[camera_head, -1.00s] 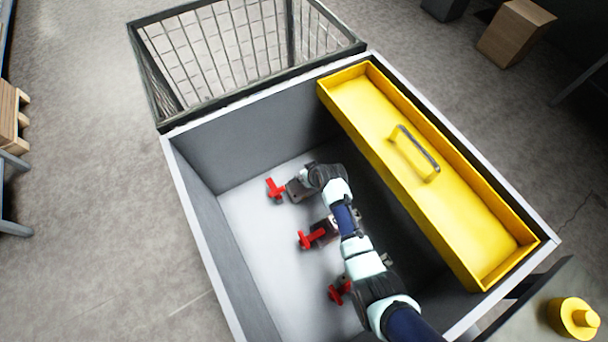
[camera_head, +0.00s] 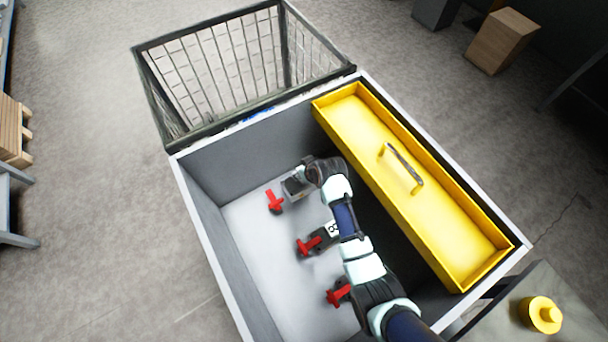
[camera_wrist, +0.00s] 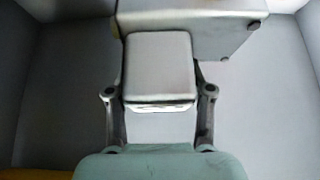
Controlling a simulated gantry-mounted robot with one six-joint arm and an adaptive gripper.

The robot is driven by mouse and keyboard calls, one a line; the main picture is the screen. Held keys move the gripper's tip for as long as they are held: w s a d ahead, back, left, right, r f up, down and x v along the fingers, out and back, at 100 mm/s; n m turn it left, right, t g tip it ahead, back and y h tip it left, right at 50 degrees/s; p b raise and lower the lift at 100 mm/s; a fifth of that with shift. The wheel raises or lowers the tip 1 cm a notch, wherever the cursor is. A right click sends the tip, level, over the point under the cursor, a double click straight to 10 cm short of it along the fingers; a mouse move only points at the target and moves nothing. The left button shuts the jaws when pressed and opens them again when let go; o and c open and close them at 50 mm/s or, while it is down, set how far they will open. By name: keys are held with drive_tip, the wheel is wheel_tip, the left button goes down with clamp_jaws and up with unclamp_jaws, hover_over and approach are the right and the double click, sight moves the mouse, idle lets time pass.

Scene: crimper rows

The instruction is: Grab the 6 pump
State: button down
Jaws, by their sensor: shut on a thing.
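Three grey pumps with red handles stand in a row in the grey box (camera_head: 232,268). My gripper (camera_head: 307,176) reaches the far pump (camera_head: 293,189), whose red handle (camera_head: 274,201) points left. In the wrist view my gripper (camera_wrist: 158,72) has one finger on each side of a pale grey block of this pump (camera_wrist: 157,60) and is shut on it. No number shows on this pump. The middle pump (camera_head: 321,236) has a white label that appears to read 8. The near pump (camera_head: 339,292) is mostly hidden by my arm.
A yellow tray (camera_head: 436,212) with a handle rests along the box's right side. A wire basket (camera_head: 214,78) adjoins the far wall. A yellow round object (camera_head: 540,315) sits on a dark surface at lower right. Bare box floor lies left of the pumps.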

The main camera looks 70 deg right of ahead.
wheel_tip(320, 180, up, 8)
drive_tip(key=p, duration=0.3)
drive_tip(key=shift+r, duration=0.15)
